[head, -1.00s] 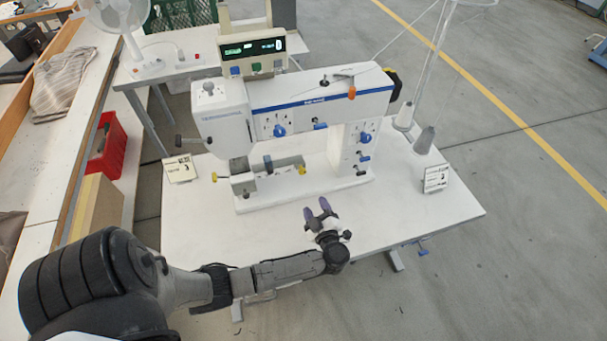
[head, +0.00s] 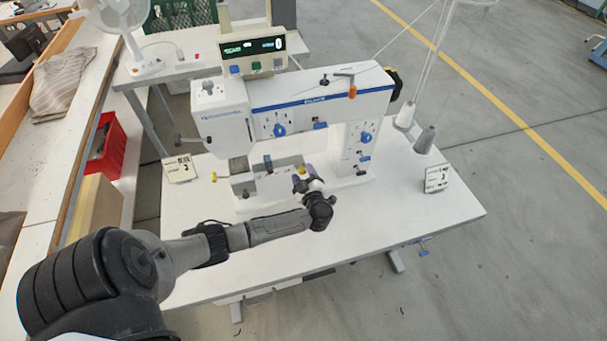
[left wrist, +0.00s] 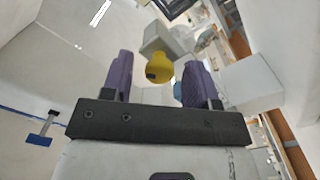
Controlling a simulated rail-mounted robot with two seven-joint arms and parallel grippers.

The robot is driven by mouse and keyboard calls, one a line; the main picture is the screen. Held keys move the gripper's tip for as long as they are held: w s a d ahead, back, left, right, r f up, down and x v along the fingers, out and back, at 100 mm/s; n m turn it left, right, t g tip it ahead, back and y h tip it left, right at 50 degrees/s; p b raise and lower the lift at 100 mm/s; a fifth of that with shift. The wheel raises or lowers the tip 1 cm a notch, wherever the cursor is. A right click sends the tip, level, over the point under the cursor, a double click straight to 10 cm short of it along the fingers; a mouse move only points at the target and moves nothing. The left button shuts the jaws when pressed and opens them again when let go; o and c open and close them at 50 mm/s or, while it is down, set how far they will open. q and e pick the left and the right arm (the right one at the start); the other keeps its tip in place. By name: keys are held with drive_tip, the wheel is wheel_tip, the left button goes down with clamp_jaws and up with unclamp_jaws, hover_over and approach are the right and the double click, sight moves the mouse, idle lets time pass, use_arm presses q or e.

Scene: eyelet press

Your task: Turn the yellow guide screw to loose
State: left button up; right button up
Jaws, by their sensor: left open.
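The yellow guide screw (left wrist: 159,67) is a round knob with a dark mark on its face in the left wrist view. It appears between the two purple fingers of my left gripper (left wrist: 159,78), with a visible gap on each side. In the head view my left gripper (head: 304,175) is at the right end of the guide block (head: 278,181) under the machine's arm, and its fingers cover most of the screw. The gripper is open and empty. How deep the knob lies between the fingers is hard to tell. My right gripper is not in view.
The white eyelet press (head: 224,117) stands above and behind the gripper, its column (head: 357,150) close on the right. A small yellow part (head: 213,177) is at the left.

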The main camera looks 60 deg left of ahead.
use_arm(q)
drive_tip(key=shift+a, duration=0.15)
drive_tip(key=shift+c, duration=0.4)
drive_tip(key=c, duration=0.8)
drive_tip(key=shift+r+n+p, duration=0.2)
drive_tip(key=shift+n+p, duration=0.3)
drive_tip(key=shift+p, duration=0.2)
drive_tip(key=shift+f+n, duration=0.15)
drive_tip(key=shift+n, duration=0.15)
drive_tip(key=o, duration=0.9)
